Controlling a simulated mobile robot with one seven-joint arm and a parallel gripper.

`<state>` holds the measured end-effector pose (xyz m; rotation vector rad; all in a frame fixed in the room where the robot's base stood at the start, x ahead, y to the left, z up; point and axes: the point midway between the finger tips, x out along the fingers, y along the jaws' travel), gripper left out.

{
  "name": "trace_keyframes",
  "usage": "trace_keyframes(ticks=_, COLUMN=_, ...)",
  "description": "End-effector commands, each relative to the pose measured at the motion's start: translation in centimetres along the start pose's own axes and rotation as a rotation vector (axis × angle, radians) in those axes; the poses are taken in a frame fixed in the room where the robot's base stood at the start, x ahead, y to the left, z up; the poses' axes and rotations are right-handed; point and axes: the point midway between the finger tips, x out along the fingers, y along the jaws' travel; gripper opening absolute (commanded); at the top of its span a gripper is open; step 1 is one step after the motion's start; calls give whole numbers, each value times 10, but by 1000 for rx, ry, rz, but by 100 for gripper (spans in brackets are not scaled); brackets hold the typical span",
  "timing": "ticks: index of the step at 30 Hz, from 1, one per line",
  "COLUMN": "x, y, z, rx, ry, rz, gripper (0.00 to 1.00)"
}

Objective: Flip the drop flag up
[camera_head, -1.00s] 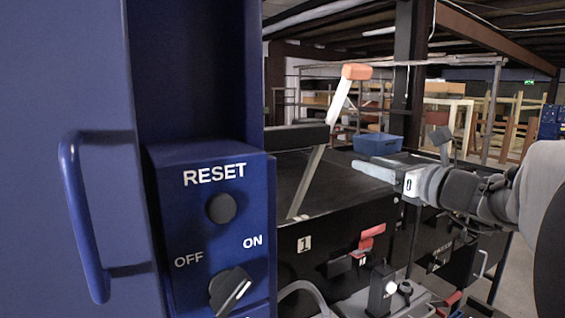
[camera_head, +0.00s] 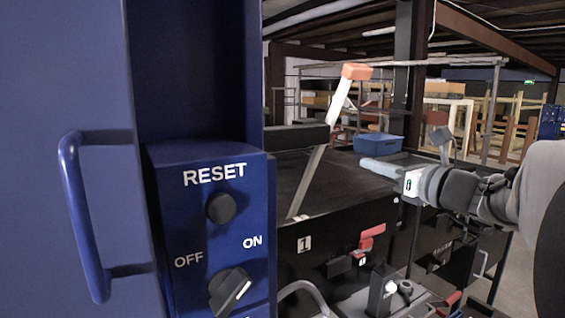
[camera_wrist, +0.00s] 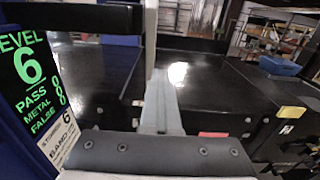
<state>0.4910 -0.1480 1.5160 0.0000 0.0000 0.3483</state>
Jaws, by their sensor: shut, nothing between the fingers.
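My gripper (camera_head: 378,170) is shut and empty, pointing left above the black conveyor housing (camera_head: 350,205) in the head view. Its shut fingers (camera_wrist: 158,100) point up the middle of the wrist view. A pale arm with an orange block on top (camera_head: 356,72) stands tilted to the left of my gripper, apart from it. A red lever-like piece (camera_head: 371,238) sits low on the front, below my gripper. I cannot tell for certain which of these is the drop flag. A pale upright bar (camera_wrist: 151,30) shows beyond the fingertips in the wrist view.
A blue panel with a RESET button (camera_head: 220,207), an OFF/ON knob (camera_head: 231,291) and a blue handle (camera_head: 80,215) fills the left. A blue bin (camera_head: 378,143) stands behind. A green-lettered display (camera_wrist: 30,70) is at left in the wrist view.

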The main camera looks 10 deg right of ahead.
Motion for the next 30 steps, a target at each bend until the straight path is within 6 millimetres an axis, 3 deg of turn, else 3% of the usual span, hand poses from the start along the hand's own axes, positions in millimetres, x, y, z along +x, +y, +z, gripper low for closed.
trace_keyframes(ticks=10, x=0, y=0, z=0, rx=0, ry=0, rz=0, gripper=3)
trace_keyframes(ticks=26, x=0, y=0, z=0, rx=0, ry=0, rz=0, gripper=98)
trace_keyframes(ticks=30, x=0, y=0, z=0, rx=0, ry=0, rz=0, gripper=100)
